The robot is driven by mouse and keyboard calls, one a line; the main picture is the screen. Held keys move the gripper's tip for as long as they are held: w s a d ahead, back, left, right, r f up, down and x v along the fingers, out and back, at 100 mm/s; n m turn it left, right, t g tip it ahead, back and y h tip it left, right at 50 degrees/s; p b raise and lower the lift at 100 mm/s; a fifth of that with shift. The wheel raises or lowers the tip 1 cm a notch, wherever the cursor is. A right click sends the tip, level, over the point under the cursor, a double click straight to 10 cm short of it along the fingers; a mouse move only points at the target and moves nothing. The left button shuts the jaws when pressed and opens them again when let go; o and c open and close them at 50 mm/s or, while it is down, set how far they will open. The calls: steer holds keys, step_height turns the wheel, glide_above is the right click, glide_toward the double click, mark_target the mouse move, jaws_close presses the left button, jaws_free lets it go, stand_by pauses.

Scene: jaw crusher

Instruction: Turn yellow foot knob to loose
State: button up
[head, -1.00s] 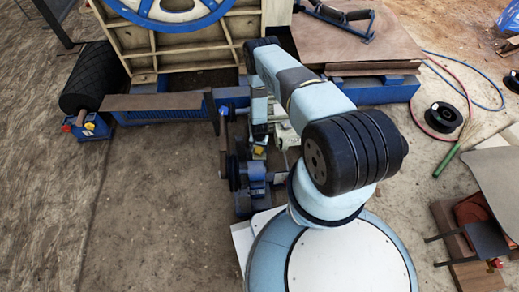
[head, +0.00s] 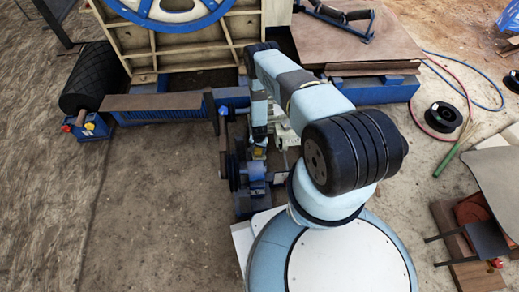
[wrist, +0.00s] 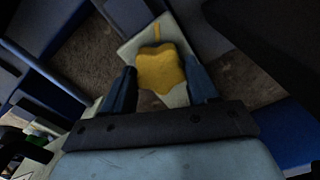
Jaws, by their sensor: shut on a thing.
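The yellow foot knob (wrist: 160,70) is a lobed knob in the middle of the wrist view. It sits over a pale plate (wrist: 138,45) that has a yellow mark near its far edge. My gripper (wrist: 163,80) has one dark blue finger on each side of the knob and is shut on it. In the head view my gripper (head: 258,143) is low beside the blue machine parts, with a small bit of yellow at its tip. My wrist hides most of that spot, and the knob's turn angle cannot be read there.
A blue motor-like unit (head: 252,174) stands close below my gripper. A brown bar (head: 223,148) and a blue frame (head: 160,112) lie to its left. A large blue wheel (head: 170,12) is behind. Bare ground is free at left; hoses and a black spool (head: 443,117) lie right.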

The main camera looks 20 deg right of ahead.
steer(key=shift+c, duration=0.7)
steer(key=shift+d, duration=0.3)
steer(key=shift+c, duration=0.3)
steer(key=shift+a, duration=0.2)
steer(key=n, duration=0.3)
steer(key=shift+n, duration=0.4)
steer(key=n, duration=0.6)
steer(key=shift+a, duration=0.15)
steer(key=n, duration=0.5)
steer(key=shift+n, duration=0.4)
steer(key=n, duration=0.4)
steer(key=shift+s+a+n, duration=0.1)
steer(key=shift+n, duration=0.3)
